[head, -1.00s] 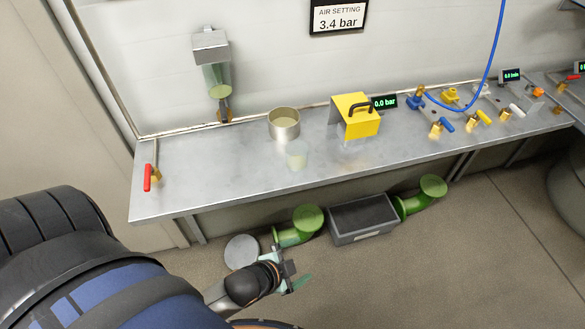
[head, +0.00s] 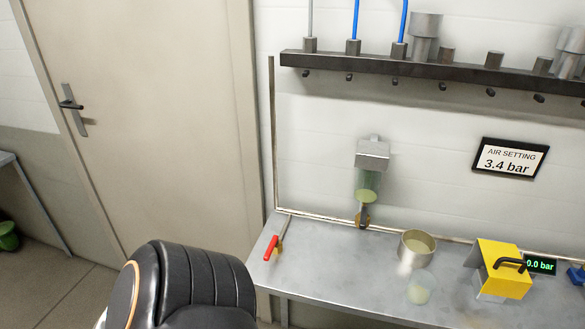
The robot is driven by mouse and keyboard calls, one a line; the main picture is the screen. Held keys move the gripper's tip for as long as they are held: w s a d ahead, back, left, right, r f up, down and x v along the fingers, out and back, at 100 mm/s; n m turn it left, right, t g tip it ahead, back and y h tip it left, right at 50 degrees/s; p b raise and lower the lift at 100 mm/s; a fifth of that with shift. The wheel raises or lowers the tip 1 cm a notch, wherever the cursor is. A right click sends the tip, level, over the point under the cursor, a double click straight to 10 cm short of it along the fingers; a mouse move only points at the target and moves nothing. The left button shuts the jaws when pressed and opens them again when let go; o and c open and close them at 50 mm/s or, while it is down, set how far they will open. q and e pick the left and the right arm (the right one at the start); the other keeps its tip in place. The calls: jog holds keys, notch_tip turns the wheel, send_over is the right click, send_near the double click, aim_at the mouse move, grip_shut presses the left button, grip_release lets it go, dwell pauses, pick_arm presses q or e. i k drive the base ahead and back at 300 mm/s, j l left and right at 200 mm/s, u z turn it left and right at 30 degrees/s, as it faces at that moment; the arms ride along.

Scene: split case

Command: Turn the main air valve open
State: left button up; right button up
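A small valve with a red lever (head: 271,247) sits at the left end of the grey metal bench (head: 340,270). Its lever points toward the bench's front edge, and a thin pipe leads back from it to the wall. I cannot read any label on it. A digital display (head: 541,265) at the right reads 0.0 bar, beside a yellow housing (head: 508,282) with a black lever. A wall sign (head: 510,159) reads AIR SETTING 3.4 bar. Neither of my grippers is in view; only a black part of my arm shows at the bottom left.
A wall unit with a greenish bowl (head: 367,184) hangs over the bench. A metal cup (head: 417,248) and a translucent cup (head: 419,290) stand on it. A dark rail (head: 440,75) with blue hoses runs above. A closed door (head: 150,120) is at the left.

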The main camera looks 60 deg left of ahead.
aim_at(275, 240)
jog(key=u, duration=0.45)
jog(key=j+u, duration=0.1)
jog(key=u, duration=0.75)
jog(key=j+u, duration=0.1)
jog(key=u, duration=0.75)
jog(key=i+j, duration=0.1)
jog(key=j, duration=0.3)
jog(key=i+j, duration=0.15)
jog(key=j, duration=0.25)
jog(key=i+j, duration=0.1)
jog(key=j, duration=0.25)
jog(key=i+j, duration=0.1)
jog(key=j, duration=0.3)
jog(key=i+z, duration=0.05)
